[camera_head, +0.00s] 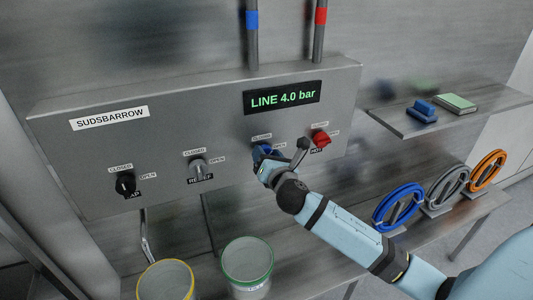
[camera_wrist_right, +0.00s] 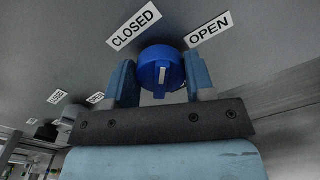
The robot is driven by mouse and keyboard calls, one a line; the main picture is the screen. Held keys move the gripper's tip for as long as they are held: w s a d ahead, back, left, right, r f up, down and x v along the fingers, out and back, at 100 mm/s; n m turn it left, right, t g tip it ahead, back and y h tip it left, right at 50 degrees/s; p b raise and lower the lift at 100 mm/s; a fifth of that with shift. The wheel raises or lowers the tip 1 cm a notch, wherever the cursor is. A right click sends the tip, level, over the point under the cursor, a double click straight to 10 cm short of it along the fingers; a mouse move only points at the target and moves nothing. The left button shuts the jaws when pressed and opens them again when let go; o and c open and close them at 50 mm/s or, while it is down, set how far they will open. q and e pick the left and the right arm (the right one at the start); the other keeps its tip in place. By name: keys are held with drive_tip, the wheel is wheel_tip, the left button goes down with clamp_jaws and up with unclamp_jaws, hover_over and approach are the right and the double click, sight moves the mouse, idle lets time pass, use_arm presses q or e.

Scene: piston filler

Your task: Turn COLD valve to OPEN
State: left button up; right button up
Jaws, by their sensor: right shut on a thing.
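The blue valve knob (camera_head: 262,151) is on the grey panel, under the blue-banded pipe. In the right wrist view the round blue knob (camera_wrist_right: 161,70) sits between the two fingers, with a pale mark on its face. My right gripper (camera_head: 265,164) is shut on it; in the right wrist view the fingers (camera_wrist_right: 160,82) flank it on both sides. A CLOSED label (camera_wrist_right: 134,26) is at its upper left and an OPEN label (camera_wrist_right: 208,30) at its upper right. I cannot tell exactly which setting it points to. My left gripper is not in view.
A red knob (camera_head: 320,138) is close on the right. A grey knob (camera_head: 198,167) and a black knob (camera_head: 125,185) are to the left. Yellow-rimmed (camera_head: 166,281) and green-rimmed (camera_head: 247,270) buckets stand below. A shelf (camera_head: 405,122) and coloured rings (camera_head: 398,207) are at right.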

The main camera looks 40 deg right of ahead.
drive_tip(key=m, duration=0.9)
drive_tip(key=shift+d+f+m+p, duration=0.1)
drive_tip(key=shift+m+p, duration=0.2)
idle(0.3)
drive_tip(key=o, duration=0.9)
